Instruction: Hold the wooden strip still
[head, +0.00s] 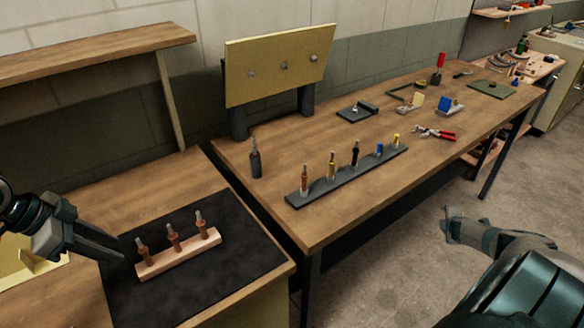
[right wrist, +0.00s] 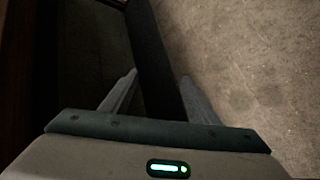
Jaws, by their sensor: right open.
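The wooden strip (head: 182,257) is a pale bar lying on a black mat (head: 215,282) on the near left table. Several copper-coloured pins with grey tips, three in all, stand upright along it. My left gripper (head: 123,251) is just left of the strip's left end, its fingers pointing at it. Its fingers look apart with nothing between them, and I see no contact with the strip. My right gripper (head: 447,224) is far to the right, over the floor. In the right wrist view its fingers (right wrist: 158,76) are apart and empty.
A long workbench (head: 330,225) holds a dark rail (head: 345,180) with several upright fasteners and a lone dark one (head: 255,160). A yellow panel (head: 280,66) stands behind. Red-handled pliers (head: 436,133) lie further back. The mat is clear around the strip.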

